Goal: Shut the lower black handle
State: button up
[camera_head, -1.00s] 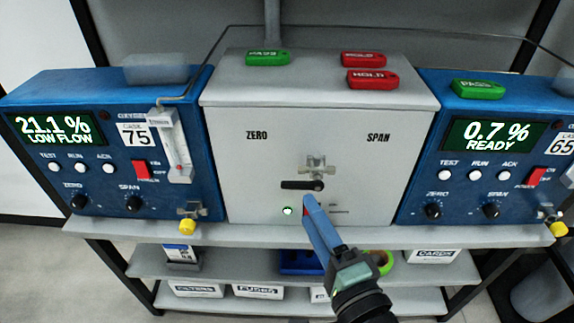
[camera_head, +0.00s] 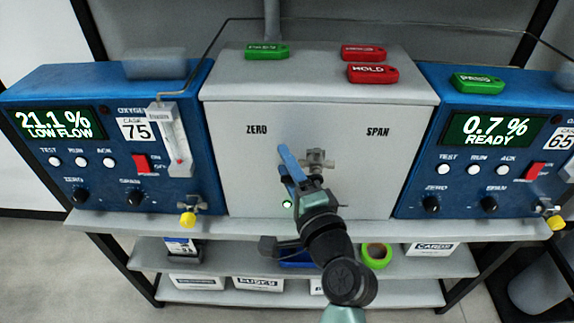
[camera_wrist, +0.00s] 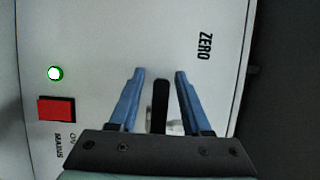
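The black handle (camera_wrist: 160,100) shows in the wrist view as a dark bar between my two blue fingers, with a gap on each side. It belongs to the metal valve (camera_head: 318,160) on the front of the grey ZERO/SPAN box (camera_head: 240,180). In the head view the handle is hidden behind my gripper (camera_head: 283,161). My gripper is open at the box front, left of the valve body, and its fingers straddle the handle; the wrist view also shows the fingertips (camera_wrist: 159,73). I cannot tell any contact.
Blue analysers stand left (camera_head: 100,130) and right (camera_head: 490,140) of the box. A green lamp (camera_head: 287,204) is just below my gripper. A red switch (camera_wrist: 56,109) shows in the wrist view. Green and red tags (camera_head: 373,73) lie on top. The shelf edge (camera_head: 400,232) runs below.

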grip_shut()
jog(key=shift+f+n, duration=0.1)
jog(key=shift+n, duration=0.2)
jog(key=f+n+g+h+p, duration=0.1)
jog(key=n, duration=0.1)
jog(key=shift+d+f+n, duration=0.15)
jog(key=shift+f+n, duration=0.05)
jog(key=shift+n, duration=0.2)
jog(key=shift+d+f+n+g+h+p, duration=0.35)
jog(key=shift+d+f+n+h+p, duration=0.4)
jog(key=shift+n, duration=0.95)
jog(key=shift+d+f+n+g+h+p, duration=0.45)
jog(key=shift+d+n+h+p, duration=0.45)
jog(key=shift+n+h, duration=0.6)
jog(key=shift+d+f+n+g+h+p, duration=0.3)
jog(key=shift+d+f+n+h+p, duration=0.4)
jog(key=shift+n, duration=1.2)
jog(key=shift+d+r, duration=0.1)
